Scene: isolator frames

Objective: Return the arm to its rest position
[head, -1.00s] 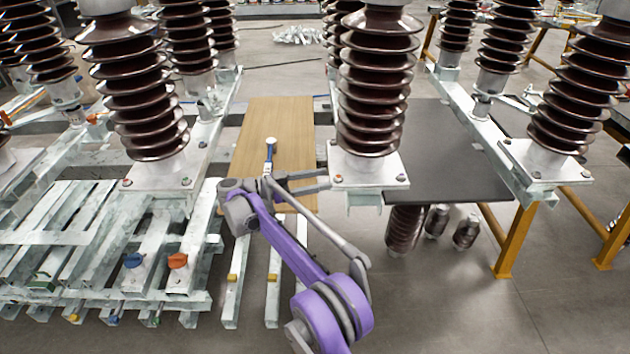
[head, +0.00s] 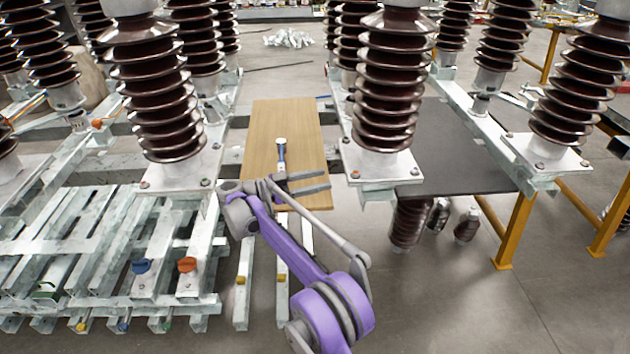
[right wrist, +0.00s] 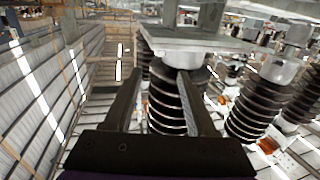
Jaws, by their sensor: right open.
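My right arm, purple and grey, reaches up from the bottom of the head view. Its right gripper (head: 328,181) points right with two parallel grey fingers apart and nothing between them. The fingers lie over the front of a wooden board (head: 258,125), their tips left of the base plate of a brown insulator (head: 383,100). In the right wrist view the two dark fingers (right wrist: 153,75) are spread, with insulators behind them. My left gripper is in neither view.
A small blue-and-white tool (head: 281,152) is on the board behind the gripper. Ribbed insulators on metal frames stand left and right. A dark tabletop (head: 450,150) with yellow legs is at the right. Metal rails (head: 90,245) lie at the left. Floor is open at front right.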

